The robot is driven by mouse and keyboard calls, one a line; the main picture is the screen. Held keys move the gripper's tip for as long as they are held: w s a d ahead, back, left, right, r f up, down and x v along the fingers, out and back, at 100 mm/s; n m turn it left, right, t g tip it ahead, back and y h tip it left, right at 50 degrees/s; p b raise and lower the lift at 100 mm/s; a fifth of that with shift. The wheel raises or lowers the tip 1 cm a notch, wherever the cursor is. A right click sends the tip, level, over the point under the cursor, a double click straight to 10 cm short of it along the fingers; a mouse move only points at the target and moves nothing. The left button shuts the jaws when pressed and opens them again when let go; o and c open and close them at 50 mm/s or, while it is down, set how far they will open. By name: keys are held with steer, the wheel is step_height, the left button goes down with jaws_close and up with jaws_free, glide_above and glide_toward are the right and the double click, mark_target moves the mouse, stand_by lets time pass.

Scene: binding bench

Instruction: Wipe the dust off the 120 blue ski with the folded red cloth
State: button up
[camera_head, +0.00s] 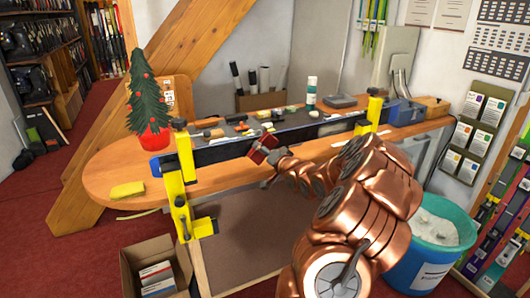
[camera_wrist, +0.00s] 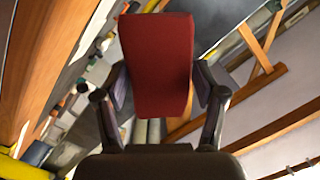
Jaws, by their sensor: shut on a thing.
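My gripper (camera_head: 270,152) is shut on the folded red cloth (camera_head: 260,147), in front of the bench's near edge. In the wrist view the red cloth (camera_wrist: 157,65) stands out as a flat block between the two fingers. A long dark ski (camera_head: 225,150) runs along the bench between two yellow clamps, with a blue patch at its left end. The cloth overlaps the ski in the head view; I cannot tell whether they touch. No label or dust on the ski can be made out.
The yellow left clamp (camera_head: 184,165) and right clamp (camera_head: 373,112) stand up from the wooden bench (camera_head: 95,180). A small tree in a red pot (camera_head: 154,138), a yellow sponge (camera_head: 127,190) and several tools are on top. A teal bin (camera_head: 425,262) and a cardboard box (camera_head: 145,255) stand on the floor.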

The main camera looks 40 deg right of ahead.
steer(key=shift+p+x, duration=0.7)
steer(key=shift+x, duration=0.25)
stand_by(0.6)
steer(key=shift+d+r, duration=0.15)
steer(key=shift+d, duration=0.05)
